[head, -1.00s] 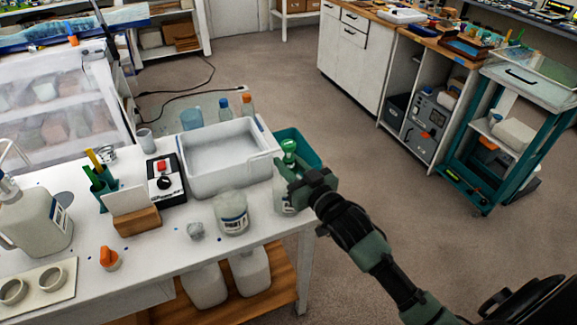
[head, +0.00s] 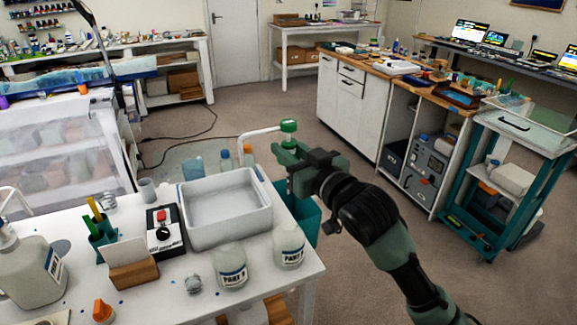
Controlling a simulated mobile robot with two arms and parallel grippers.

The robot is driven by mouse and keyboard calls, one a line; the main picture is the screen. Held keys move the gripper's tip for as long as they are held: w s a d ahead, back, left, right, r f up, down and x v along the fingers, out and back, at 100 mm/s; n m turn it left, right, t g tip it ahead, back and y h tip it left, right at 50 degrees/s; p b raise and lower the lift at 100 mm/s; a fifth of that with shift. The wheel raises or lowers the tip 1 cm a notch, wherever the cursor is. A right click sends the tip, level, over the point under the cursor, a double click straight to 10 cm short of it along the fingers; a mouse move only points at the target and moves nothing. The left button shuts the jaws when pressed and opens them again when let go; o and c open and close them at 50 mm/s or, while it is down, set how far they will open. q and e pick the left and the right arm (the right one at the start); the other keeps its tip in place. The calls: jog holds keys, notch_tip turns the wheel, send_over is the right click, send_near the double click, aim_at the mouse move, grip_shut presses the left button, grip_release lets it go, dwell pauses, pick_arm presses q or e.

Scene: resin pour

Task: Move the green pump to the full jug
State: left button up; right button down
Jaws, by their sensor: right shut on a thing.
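My right gripper (head: 291,163) is shut on the green pump (head: 289,126) and holds it up in the air beyond the table's right end. The pump's green head is upright, with a white spout bent to the left; its lower part is mostly hidden by the gripper. I cannot tell from here which jug is full. My left gripper is not in view.
A white tub (head: 222,232) stands behind the jugs, with a teal bin (head: 302,212) off the table's right end. A large jug (head: 30,270), a red-button device (head: 163,228), a wooden block (head: 134,275) and an orange cap (head: 104,311) are on the left.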

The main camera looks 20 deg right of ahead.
jog(key=shift+r+p, duration=0.55)
jog(key=shift+r, duration=0.4)
notch_tip(320, 180, up, 10)
jog(key=p, duration=1)
jog(key=shift+r+p, duration=0.15)
jog(key=shift+p, duration=0.25)
